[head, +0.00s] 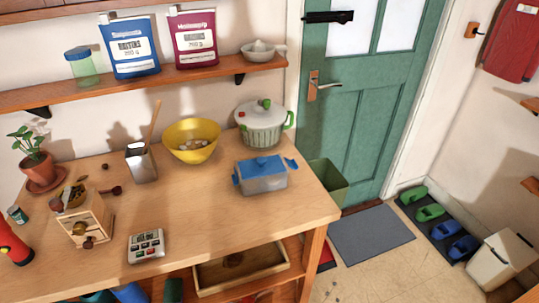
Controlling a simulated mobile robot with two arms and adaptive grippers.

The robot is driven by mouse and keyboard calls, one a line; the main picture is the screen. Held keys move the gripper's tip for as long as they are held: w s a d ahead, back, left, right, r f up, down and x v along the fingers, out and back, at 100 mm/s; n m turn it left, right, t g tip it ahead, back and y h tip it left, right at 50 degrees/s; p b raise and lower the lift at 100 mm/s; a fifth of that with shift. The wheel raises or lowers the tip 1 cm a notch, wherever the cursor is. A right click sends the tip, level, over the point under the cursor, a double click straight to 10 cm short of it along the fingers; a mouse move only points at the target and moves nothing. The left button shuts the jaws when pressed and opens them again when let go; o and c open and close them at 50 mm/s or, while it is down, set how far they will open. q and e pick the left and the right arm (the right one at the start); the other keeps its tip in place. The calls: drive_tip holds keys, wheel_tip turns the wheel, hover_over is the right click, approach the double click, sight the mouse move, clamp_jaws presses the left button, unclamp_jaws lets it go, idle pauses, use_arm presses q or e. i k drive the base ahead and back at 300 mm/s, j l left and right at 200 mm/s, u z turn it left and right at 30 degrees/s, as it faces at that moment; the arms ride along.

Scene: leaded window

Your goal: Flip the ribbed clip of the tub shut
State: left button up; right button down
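The tub (262,181) stands on the wooden worktop, right of the middle, with a grey body and a blue lid (262,163). A blue clip (291,163) sticks outward at its right end and looks swung open. Another blue clip (236,180) at its left end looks to lie closer to the wall of the tub. The ribs are too small to make out, so I cannot tell which clip is ribbed. Neither of my grippers is in view.
Behind the tub stand a pale green lidded pot (263,128) and a yellow bowl (192,141). A keypad device (146,246) and a wooden grinder (86,222) stand to the front left. The worktop (215,230) in front of the tub is clear.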

sight(292, 164)
drive_tip(key=i+l+u, duration=0.25)
drive_tip(key=l, duration=0.25)
drive_tip(key=l+u, duration=0.3)
drive_tip(key=l, duration=0.15)
drive_tip(key=l+u, duration=0.25)
drive_tip(key=l, duration=0.3)
